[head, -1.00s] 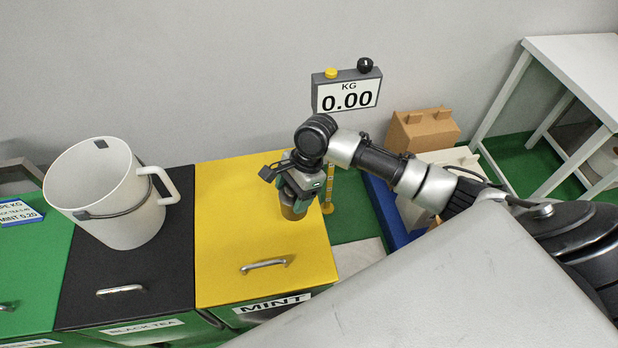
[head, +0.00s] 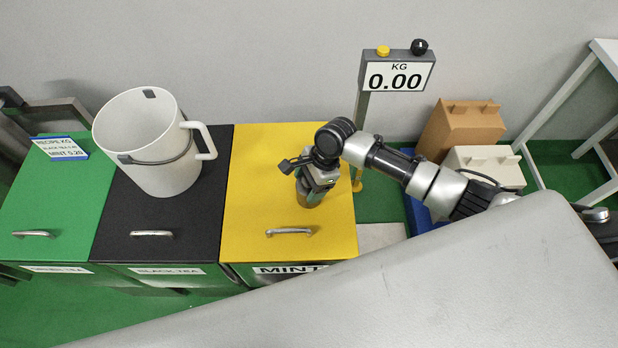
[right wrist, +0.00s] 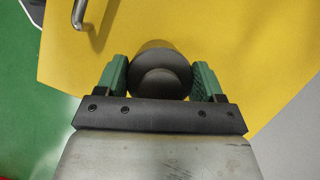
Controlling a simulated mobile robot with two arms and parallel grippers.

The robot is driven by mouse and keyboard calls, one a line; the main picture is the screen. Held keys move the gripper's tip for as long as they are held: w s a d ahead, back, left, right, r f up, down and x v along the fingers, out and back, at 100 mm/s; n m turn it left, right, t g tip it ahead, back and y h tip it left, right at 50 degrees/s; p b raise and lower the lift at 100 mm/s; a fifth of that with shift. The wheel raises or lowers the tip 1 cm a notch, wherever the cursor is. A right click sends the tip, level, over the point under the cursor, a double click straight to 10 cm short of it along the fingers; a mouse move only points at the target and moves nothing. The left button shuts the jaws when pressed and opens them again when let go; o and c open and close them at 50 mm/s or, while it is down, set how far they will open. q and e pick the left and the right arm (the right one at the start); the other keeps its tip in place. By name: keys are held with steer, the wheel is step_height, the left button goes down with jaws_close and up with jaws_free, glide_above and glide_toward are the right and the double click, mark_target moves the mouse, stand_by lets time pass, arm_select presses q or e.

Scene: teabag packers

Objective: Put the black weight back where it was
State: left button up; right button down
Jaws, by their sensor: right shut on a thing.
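My right gripper (head: 317,184) is over the yellow lid of the mint bin (head: 255,165). It is shut on a dark, round weight (head: 309,198), upright between the fingers. In the right wrist view, the weight (right wrist: 160,73) shows its round top between the two green fingers. Its lower end is at or just above the yellow lid; I cannot tell if it touches. My left gripper is not in view.
A white jug (head: 145,150) stands on the black tea bin's lid (head: 150,215). A scale display (head: 398,75) reading 0.00 stands behind, with a yellow button and black knob on top. Brown (head: 460,130) and cream (head: 485,163) boxes stand at the right. The yellow lid around the weight is clear.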

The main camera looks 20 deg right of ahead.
steer(key=shift+w+a+r, duration=0.1)
steer(key=shift+r, duration=0.15)
steer(key=c, duration=0.5)
jaws_free()
steer(key=shift+f, duration=0.3)
steer(key=shift+c, duration=0.2)
steer(key=o, duration=0.4)
steer(key=shift+s, duration=0.2)
steer(key=b+v, duration=0.1)
steer(key=v, duration=1.1)
steer(key=shift+r, duration=0.2)
